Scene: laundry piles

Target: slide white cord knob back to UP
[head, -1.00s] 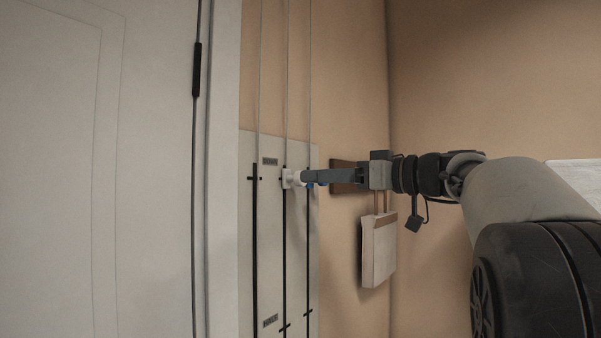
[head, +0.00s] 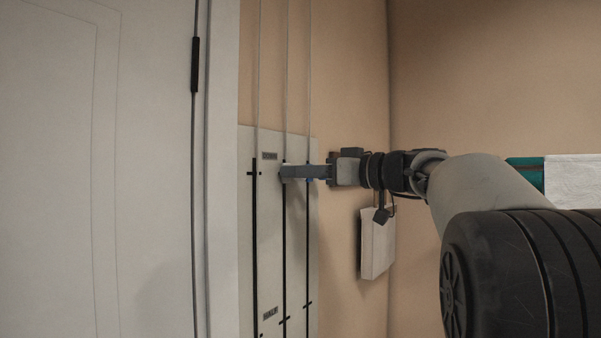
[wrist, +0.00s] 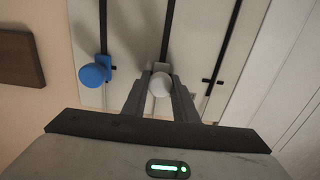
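The white cord knob (wrist: 160,84) sits on the middle black slot (wrist: 168,32) of a pale wall panel (head: 297,250). In the wrist view it is between the fingertips of my gripper (wrist: 161,90), with no clear gap on either side, so the fingers look closed on it. In the head view my gripper (head: 283,173) hides the knob near the upper end of the slot. A blue knob (wrist: 95,74) sits on the neighbouring slot, beside my gripper and apart from it in the wrist view; a bit of it (head: 309,179) shows in the head view.
A third slot (head: 254,240) with a cross mark lies left, beside a white door (head: 100,180). Small labels are above (head: 269,156) and below (head: 270,313), too small to read. A white box (head: 377,245) hangs right, below my arm. Thin cords run up the wall.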

